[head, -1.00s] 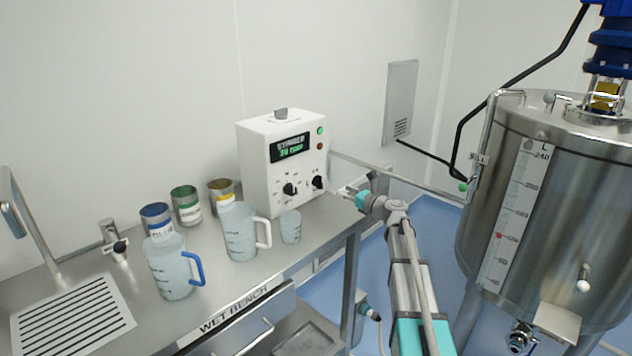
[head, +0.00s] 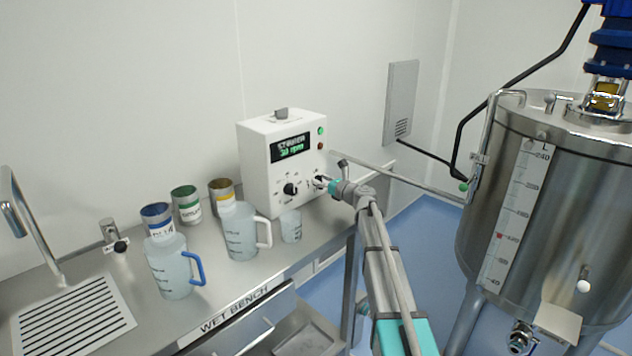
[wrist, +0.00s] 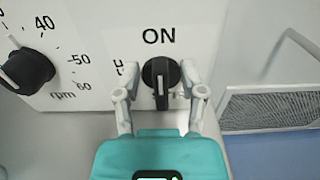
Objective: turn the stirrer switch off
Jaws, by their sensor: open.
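The stirrer control box (head: 262,152) is white and stands on the wet bench; its display reads "STIRRER 30 rpm". In the wrist view the black switch knob (wrist: 160,76) sits under the word "ON", its white pointer line upright toward ON. My gripper (wrist: 156,84) is open, with one finger on each side of this knob; whether they touch it I cannot tell. In the head view my gripper (head: 322,184) is at the right part of the box's front and partly hides the knob. The rpm dial (wrist: 24,70) is left of it.
Jugs (head: 174,268) and a small beaker (head: 291,227) stand on the bench in front of the box, left of my arm. Several paint tins (head: 186,205) stand behind them. A large steel tank (head: 540,220) is on the right.

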